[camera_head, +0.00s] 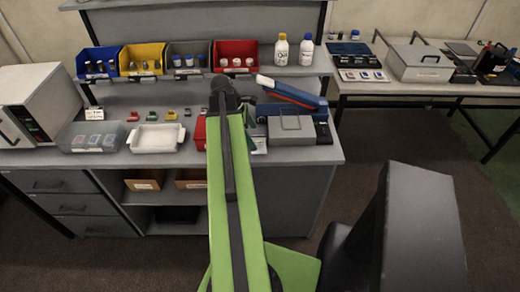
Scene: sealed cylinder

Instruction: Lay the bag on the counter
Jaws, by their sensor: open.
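The grey counter (310,154) runs across the left and middle of the view, with a raised shelf along its back. I cannot single out a bag on it with certainty. A dark, bag-like item (494,60) stands on the far right table, too small to tell clearly. My green arm reaches forward over the counter. My gripper (226,97) is its black end, above the middle of the counter. Its jaws are open, but the fingertips are mostly hidden by the arm. A red item (200,134) shows partly beside the arm, and I cannot tell what it is.
Blue, yellow, grey and red bins (236,55) and two bottles (281,50) stand on the shelf. A white tray (156,138), a clear box (92,137) and a grey box (291,130) crowd the counter. A blue-red device (290,92) tilts near my gripper. A white oven-like box (32,103) stands left.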

